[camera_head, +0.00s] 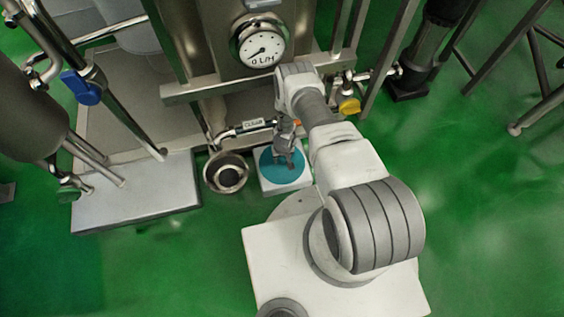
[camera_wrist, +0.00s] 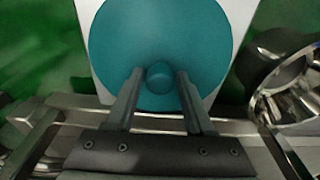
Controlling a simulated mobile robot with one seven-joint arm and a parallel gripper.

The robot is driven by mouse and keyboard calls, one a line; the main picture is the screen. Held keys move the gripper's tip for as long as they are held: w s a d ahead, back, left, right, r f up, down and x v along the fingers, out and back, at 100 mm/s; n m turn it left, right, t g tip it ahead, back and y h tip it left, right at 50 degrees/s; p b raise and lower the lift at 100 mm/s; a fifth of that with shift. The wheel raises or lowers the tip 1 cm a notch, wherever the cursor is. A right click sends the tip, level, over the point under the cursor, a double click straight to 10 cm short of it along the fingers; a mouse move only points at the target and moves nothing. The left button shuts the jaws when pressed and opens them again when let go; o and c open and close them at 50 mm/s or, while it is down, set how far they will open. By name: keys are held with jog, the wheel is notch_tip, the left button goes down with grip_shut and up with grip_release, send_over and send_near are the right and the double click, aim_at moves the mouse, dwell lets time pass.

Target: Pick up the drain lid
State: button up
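The drain lid is a teal disc (camera_head: 270,170) lying on a white square block (camera_head: 304,181) on the floor, just right of the round metal drain. In the wrist view the lid (camera_wrist: 205,35) fills the upper middle, with a small round teal knob (camera_wrist: 159,74) at its centre. My gripper (camera_wrist: 160,73) is open over the lid, with one finger on each side of the knob. A gap shows between each finger and the knob. In the head view my gripper (camera_head: 287,160) covers the knob and part of the lid.
The open metal drain (camera_head: 227,172) is close by, and also shows at the right of the wrist view (camera_wrist: 262,108). A labelled pipe (camera_head: 250,126) and a machine frame with a gauge (camera_head: 262,42) stand behind. A grey slab (camera_head: 135,200) lies left.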

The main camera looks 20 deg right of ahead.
grip_shut()
jog(key=shift+r, duration=0.1)
dwell(0.3)
